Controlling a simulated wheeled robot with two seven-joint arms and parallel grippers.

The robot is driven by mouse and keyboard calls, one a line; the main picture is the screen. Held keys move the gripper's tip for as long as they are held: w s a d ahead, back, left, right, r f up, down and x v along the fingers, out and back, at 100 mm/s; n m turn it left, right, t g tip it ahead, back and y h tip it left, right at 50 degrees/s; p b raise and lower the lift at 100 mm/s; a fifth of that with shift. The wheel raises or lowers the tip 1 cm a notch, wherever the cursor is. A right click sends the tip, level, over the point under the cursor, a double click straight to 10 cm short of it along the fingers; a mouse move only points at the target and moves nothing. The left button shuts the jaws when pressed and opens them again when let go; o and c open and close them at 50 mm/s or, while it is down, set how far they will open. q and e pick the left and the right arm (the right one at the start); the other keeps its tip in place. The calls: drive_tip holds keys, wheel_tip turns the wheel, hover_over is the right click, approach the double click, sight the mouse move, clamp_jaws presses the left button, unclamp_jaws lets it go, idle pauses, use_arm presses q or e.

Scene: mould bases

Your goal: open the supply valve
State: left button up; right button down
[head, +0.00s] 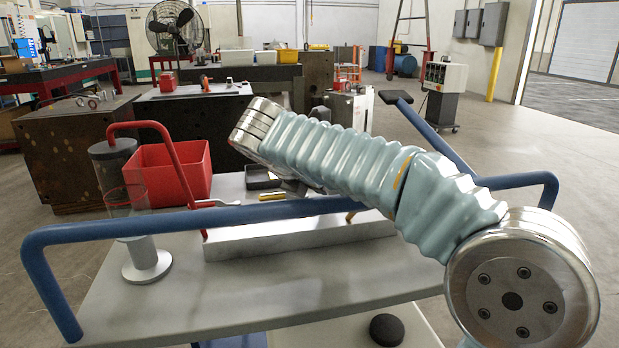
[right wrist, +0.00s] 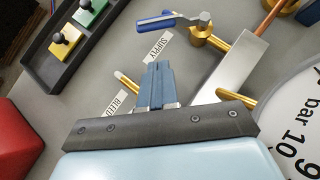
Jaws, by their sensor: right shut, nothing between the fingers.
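In the right wrist view the supply valve is a brass body (right wrist: 208,38) with a metal lever and a blue-sleeved handle (right wrist: 157,21) reaching left from it. A white label reading SUPPLY (right wrist: 158,47) lies just below the handle. My right gripper (right wrist: 157,68) is shut and empty, its blue fingers pointing up the picture at the label, apart from the handle. In the head view my right arm crosses the cart and its gripper is hidden. My left gripper is in neither view.
A BLEED label (right wrist: 117,104) and brass fittings lie beside my right fingers. A pressure gauge (right wrist: 296,128) is at the right. A black tray (right wrist: 63,52) holds green and yellow blocks. A red bin (head: 160,176) and blue cart rail (head: 200,220) show in the head view.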

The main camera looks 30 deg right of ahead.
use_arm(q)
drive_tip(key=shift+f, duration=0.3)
use_arm(e)
drive_tip(key=shift+w+d+f, duration=0.1)
drive_tip(key=shift+w+d, duration=0.5)
drive_tip(key=shift+d, duration=0.35)
drive_tip(key=shift+w+d+f, duration=0.1)
drive_tip(key=shift+w+d, duration=0.45)
drive_tip(key=shift+d, duration=0.35)
use_arm(q)
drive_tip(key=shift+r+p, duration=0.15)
drive_tip(key=shift+p, duration=0.15)
use_arm(e)
drive_tip(key=shift+w+d+m+g+h+p, duration=0.3)
drive_tip(key=shift+w+d+m+g+p, duration=0.3)
drive_tip(key=shift+w+m, duration=0.3)
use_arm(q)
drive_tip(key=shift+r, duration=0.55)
use_arm(e)
drive_tip(key=shift+w+d, duration=0.3)
